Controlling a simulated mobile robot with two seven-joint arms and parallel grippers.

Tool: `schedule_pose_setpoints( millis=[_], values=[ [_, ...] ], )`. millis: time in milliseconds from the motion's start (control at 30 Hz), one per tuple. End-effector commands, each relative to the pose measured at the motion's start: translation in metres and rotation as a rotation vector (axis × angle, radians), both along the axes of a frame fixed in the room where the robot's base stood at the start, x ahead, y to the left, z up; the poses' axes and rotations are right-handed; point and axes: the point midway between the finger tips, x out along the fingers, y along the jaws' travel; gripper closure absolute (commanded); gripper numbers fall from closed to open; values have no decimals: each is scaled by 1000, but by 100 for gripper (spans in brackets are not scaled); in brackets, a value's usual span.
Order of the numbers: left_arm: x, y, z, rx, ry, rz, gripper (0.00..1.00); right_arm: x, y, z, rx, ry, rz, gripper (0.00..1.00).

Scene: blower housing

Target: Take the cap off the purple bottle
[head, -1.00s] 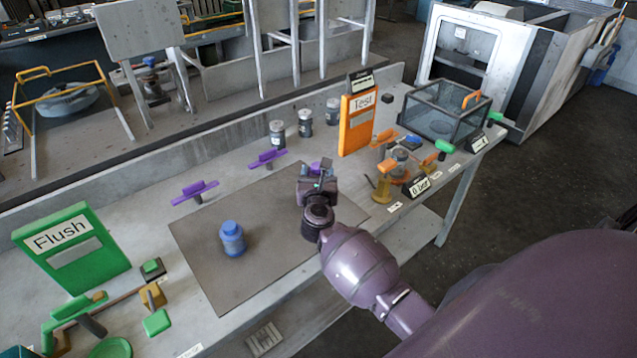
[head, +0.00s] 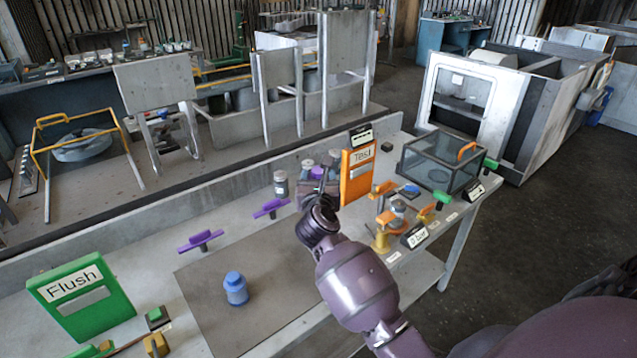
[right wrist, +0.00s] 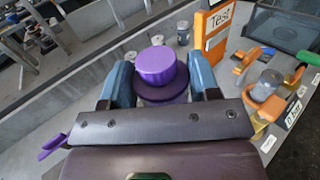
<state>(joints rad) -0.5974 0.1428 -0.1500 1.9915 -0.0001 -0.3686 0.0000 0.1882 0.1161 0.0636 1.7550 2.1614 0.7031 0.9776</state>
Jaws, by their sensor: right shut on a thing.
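The purple bottle (right wrist: 162,88) is between the two blue-grey fingers of my right gripper (right wrist: 161,86) in the right wrist view. Its lighter purple cap (right wrist: 156,64) sits on top of the darker, wider shoulder. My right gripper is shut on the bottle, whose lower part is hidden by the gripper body. In the head view, a bit of purple (head: 317,173) shows beyond my right gripper (head: 318,192), which hides most of the bottle. It appears held above the bench. My left gripper is not in view.
A blue bottle (head: 236,289) stands on the dark mat (head: 265,325). Two purple handles (head: 201,240) and dark jars (head: 281,184) are behind. The orange Test board (head: 357,174) is close right of my gripper; the green Flush board (head: 82,297) is at left.

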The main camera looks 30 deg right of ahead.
Motion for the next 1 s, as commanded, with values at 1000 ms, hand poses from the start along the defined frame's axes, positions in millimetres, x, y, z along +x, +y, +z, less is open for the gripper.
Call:
schedule_pose_setpoints(
  millis=[1000],
  values=[
    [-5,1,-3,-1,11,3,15,-2,41,38,-5,-6,147,87]
  ],
)
